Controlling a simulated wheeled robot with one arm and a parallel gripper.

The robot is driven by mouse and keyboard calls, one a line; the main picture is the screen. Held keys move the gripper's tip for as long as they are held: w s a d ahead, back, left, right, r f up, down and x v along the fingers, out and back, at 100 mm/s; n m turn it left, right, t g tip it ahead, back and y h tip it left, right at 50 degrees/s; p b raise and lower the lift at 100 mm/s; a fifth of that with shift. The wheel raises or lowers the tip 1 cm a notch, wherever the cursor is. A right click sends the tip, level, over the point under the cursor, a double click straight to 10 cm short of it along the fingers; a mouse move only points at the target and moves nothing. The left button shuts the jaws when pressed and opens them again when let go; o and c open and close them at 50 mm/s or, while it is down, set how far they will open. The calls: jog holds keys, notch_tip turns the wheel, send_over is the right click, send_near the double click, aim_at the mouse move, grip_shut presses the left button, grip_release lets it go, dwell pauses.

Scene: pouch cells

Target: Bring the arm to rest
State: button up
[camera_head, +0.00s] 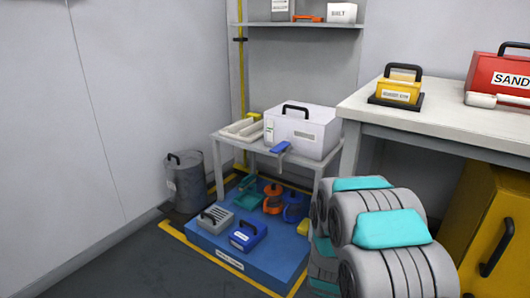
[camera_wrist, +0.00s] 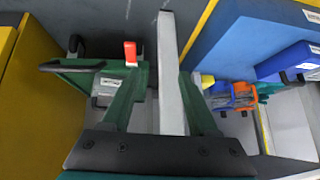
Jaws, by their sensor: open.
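My gripper (camera_wrist: 162,75) shows in the wrist view, with a dark palm at the bottom and two green fingers reaching up. The fingers stand apart, and I see nothing gripped between them. A long grey bar (camera_wrist: 171,75) shows between and beyond the fingers; I cannot tell how far off it is. A green item with a black handle (camera_wrist: 75,68) and a small red piece (camera_wrist: 130,52) show near the left finger. My arm and gripper are not in the head view.
In the head view, a small grey table (camera_head: 226,138) holds a white case (camera_head: 302,130). A blue platform (camera_head: 262,262) with several tools stands below. Grey rolls with teal pads (camera_head: 392,229) stand before a workbench (camera_head: 440,127) and yellow cabinet (camera_head: 497,225). Floor at lower left is clear.

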jog(key=s+a+r+n+g+y+p, duration=0.2)
jog(key=s+a+r, duration=0.3)
jog(key=r, duration=0.4)
jog(key=s+a+r+n+g+y+p, duration=0.15)
jog(key=s+a+r, duration=0.25)
jog(key=s+r, duration=0.45)
jog(key=s+r+n+g+p, duration=0.1)
jog(key=s+r+g, duration=0.1)
jog(key=s+r, duration=0.3)
jog(key=s+d+r+g+p, duration=0.1)
jog(key=s+r, duration=0.4)
jog(key=s, duration=0.6)
jog(key=s+d+r+n+g+p, duration=0.1)
jog(key=s+r+g+p, duration=0.1)
jog(key=s+r, duration=0.4)
jog(key=shift+s+d+n+g, duration=0.2)
jog(key=shift+s+n+g, duration=0.15)
jog(key=shift+s, duration=0.9)
